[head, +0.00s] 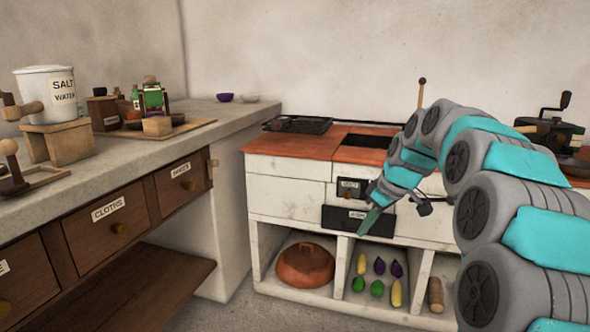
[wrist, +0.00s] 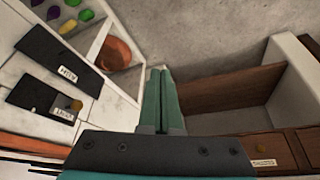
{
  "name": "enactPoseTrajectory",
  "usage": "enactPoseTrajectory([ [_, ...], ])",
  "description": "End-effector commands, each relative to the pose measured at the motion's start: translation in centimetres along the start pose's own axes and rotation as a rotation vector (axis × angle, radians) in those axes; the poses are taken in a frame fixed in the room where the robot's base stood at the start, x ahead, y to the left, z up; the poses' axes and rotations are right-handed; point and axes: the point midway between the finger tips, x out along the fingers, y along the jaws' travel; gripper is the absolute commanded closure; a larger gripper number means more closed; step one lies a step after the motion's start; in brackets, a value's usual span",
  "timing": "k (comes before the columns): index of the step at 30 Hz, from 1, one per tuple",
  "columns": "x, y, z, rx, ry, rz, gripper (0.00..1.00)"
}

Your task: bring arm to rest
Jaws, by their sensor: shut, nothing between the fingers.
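My gripper (head: 369,222) is at the end of my teal and grey arm, which reaches in from the right in the head view. Its fingers point down and to the left, in front of the white stove block (head: 290,196). In the wrist view the two green fingers (wrist: 160,98) lie side by side, shut, with nothing between them. The fingers appear to be in free air, touching nothing.
The stove has an orange-brown top (head: 300,145), dark labelled fronts and open niches holding a terracotta lid (head: 306,264) and several small vegetables. A grey counter (head: 190,125) with labelled drawers stands left, carrying a salt water crock (head: 45,95). A grinder (head: 553,128) stands right.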

Motion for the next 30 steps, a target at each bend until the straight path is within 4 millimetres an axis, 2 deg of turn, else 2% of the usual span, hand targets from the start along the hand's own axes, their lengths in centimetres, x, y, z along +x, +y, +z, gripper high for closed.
enactPoseTrajectory([
  [1, -0.7, -2.2, 0.7, 0.029, -0.023, -0.014, 1.0],
  [8, -2.1, -10.5, 5.5, 0.188, -0.138, -0.041, 1.0],
  [15, -3.4, -18.5, 12.4, 0.364, -0.272, -0.029, 1.0],
  [24, -4.5, -27.1, 23.1, 0.6, -0.436, 0.04, 1.0],
  [27, -4.7, -29.2, 26.3, 0.672, -0.48, 0.068, 1.0],
  [30, -4.8, -30.7, 28.7, 0.726, -0.508, 0.091, 1.0],
])
